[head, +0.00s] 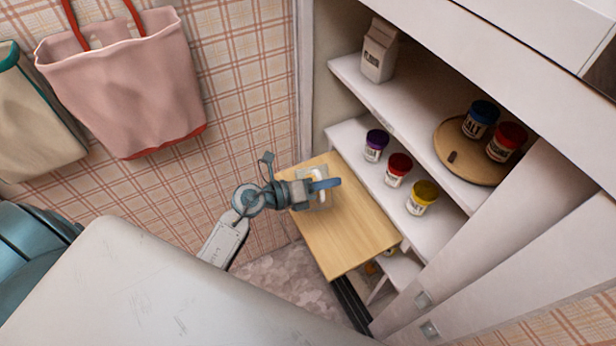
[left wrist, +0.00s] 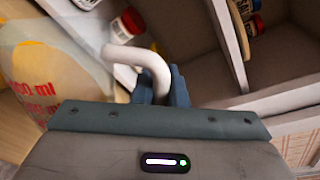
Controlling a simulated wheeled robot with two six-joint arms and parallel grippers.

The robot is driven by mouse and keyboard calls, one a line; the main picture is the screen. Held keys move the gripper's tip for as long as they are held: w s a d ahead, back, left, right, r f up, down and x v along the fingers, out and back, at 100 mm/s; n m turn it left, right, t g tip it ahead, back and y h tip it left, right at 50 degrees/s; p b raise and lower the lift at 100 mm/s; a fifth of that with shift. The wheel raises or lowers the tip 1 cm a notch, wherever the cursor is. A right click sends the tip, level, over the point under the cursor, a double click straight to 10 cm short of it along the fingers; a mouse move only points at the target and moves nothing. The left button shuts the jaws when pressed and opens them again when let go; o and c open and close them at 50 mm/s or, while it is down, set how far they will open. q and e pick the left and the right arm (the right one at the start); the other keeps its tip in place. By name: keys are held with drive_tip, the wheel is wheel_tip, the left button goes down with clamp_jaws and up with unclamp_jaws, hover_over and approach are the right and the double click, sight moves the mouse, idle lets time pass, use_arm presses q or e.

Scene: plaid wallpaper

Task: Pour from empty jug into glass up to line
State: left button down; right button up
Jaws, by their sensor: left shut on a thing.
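The jug (left wrist: 45,75) is see-through, with red "ml" markings and a white curved handle (left wrist: 148,62). It fills the left side of the left wrist view. My left gripper (head: 326,185) is shut on the handle, and the fingers also show in the left wrist view (left wrist: 163,88). In the head view the gripper and handle are over the pull-out wooden board, and the clear body is hard to make out. I cannot tell whether the jug touches the board. A yellowish tone shows through it; I cannot tell if it holds liquid. I cannot make out a glass. My right gripper is not in view.
The wooden board (head: 345,232) is mostly bare. Shelves beside it hold purple (head: 375,145), red (head: 398,169) and yellow-lidded (head: 422,197) jars, a carton (head: 379,50), and a round tray (head: 450,135) with two jars. Bags (head: 125,85) hang on the wall at left.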

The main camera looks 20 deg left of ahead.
use_arm(q)
drive_tip(key=shift+w+a+r+n+p, duration=0.15)
drive_tip(key=shift+w+a+n+p, duration=0.15)
drive_tip(key=shift+w+n+p, duration=0.15)
idle(2.3)
